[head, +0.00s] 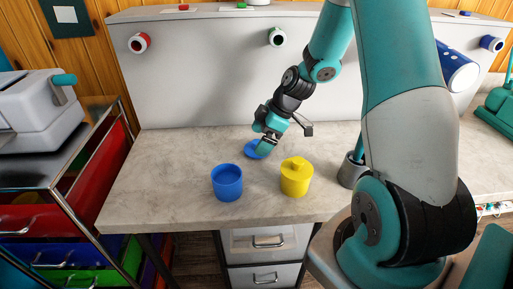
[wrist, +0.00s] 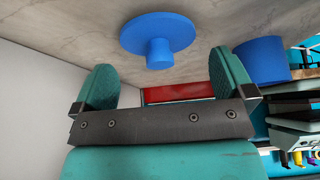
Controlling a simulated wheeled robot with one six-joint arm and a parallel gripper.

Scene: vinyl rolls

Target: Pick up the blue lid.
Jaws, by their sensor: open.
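The blue lid (head: 251,148) lies on the grey countertop (head: 180,150), behind the blue pot (head: 227,184) in the head view. My gripper hides part of it there. In the wrist view the lid (wrist: 159,36) shows whole, a round disc with a knob facing me. My gripper (head: 263,147) is over the lid in the head view. In the wrist view its two teal fingers (wrist: 159,83) are spread wide, with nothing between them. The lid's knob appears just beyond the fingertips, apart from them.
A yellow lidded pot (head: 295,178) stands right of the blue pot, and a grey cup (head: 352,170) stands farther right. The blue pot also shows in the wrist view (wrist: 261,62). A grey panel (head: 200,70) rises behind the counter. The counter's left part is clear.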

